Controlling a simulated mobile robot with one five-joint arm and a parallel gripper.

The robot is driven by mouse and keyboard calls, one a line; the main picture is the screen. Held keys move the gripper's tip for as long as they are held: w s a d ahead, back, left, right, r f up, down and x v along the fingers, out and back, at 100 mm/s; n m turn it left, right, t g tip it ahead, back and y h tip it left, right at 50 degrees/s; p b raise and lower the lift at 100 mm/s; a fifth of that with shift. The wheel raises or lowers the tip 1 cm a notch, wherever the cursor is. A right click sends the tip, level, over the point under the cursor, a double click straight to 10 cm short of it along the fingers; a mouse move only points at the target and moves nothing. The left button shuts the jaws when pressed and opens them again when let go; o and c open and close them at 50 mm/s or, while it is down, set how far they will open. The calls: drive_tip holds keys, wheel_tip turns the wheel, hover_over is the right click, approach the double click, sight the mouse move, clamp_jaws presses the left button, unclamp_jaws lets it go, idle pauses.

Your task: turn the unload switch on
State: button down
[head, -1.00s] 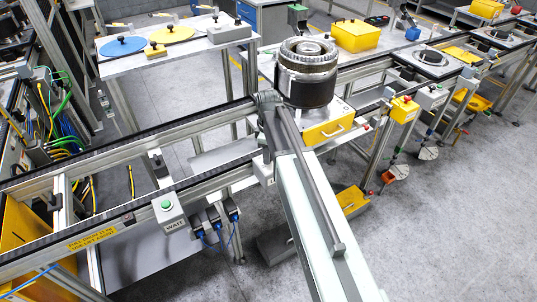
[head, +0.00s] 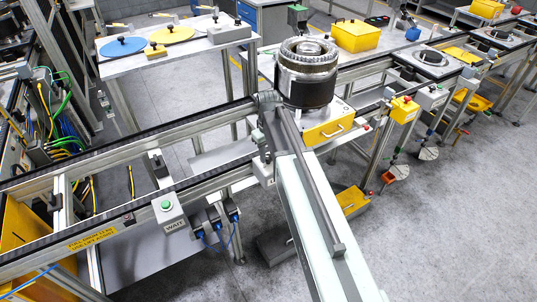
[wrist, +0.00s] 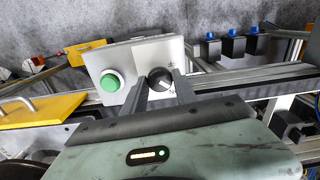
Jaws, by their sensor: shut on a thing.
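The unload switch is a black rotary knob (wrist: 160,80) on a light grey box (wrist: 135,58), beside a round green button (wrist: 111,82) in the wrist view. My gripper (wrist: 160,86) has one finger on each side of the knob and is shut on it. A pale mark shows on the knob, and partly hidden lettering sits around it; I cannot read its setting surely. In the head view the grey box (head: 264,172) shows only in part beside the front rail, behind my arm. The knob and my fingertips are hidden there.
A drum-shaped clutch unit (head: 306,75) stands on the conveyor close to my arm. A box marked WAIT (head: 170,213) hangs on the front rail (head: 110,228). Blue-tipped connectors (head: 215,216) hang nearby.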

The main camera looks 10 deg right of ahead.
sight(268, 156)
drive_tip(key=m, duration=0.3)
drive_tip(key=shift+m, duration=0.5)
drive_tip(key=c, duration=1)
unclamp_jaws()
drive_tip(key=shift+o, duration=0.2)
drive_tip(key=shift+r, duration=0.15)
wheel_tip(268, 156, up, 8)
drive_tip(key=p, duration=0.8)
drive_tip(key=shift+f, duration=0.2)
